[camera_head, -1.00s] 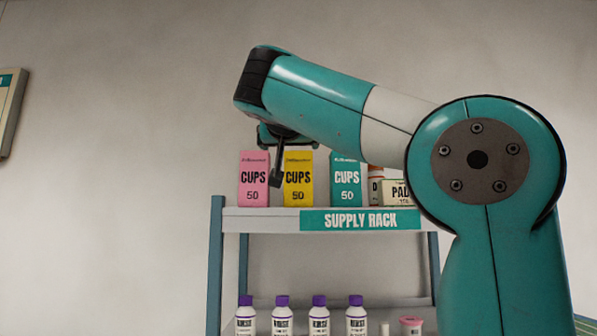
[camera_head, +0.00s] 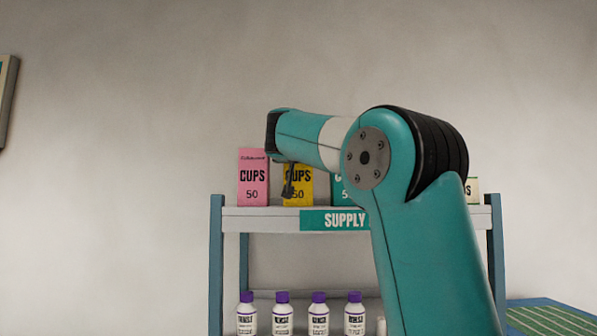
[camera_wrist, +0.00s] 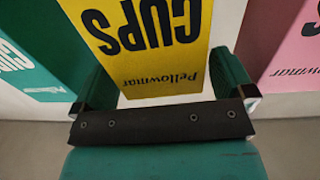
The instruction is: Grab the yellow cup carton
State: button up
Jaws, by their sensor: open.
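The yellow cup carton (camera_head: 306,186) stands upright on the top shelf of the supply rack, between the pink and teal cartons. My arm and gripper hide part of it. My gripper (camera_head: 289,182) is at the front of the yellow carton. In the wrist view my gripper (camera_wrist: 166,80) is open, with one finger on each side of the yellow carton (camera_wrist: 185,60). The carton reaches in between the fingers, with its printing upside down. I cannot tell whether either finger touches it.
A pink carton (camera_head: 253,170) stands close on the left and a teal carton (camera_head: 337,188) close on the right. My arm hides much of the rack's (camera_head: 262,223) right side. Several purple-capped bottles (camera_head: 282,318) stand on the lower shelf. A green-striped surface (camera_head: 548,318) lies at lower right.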

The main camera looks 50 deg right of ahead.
jog(key=shift+p+x, duration=0.35)
jog(key=shift+x, duration=0.85)
jog(key=c, duration=1)
jog(key=shift+r, duration=0.1)
jog(key=shift+c, duration=0.7)
jog(key=shift+r, duration=0.1)
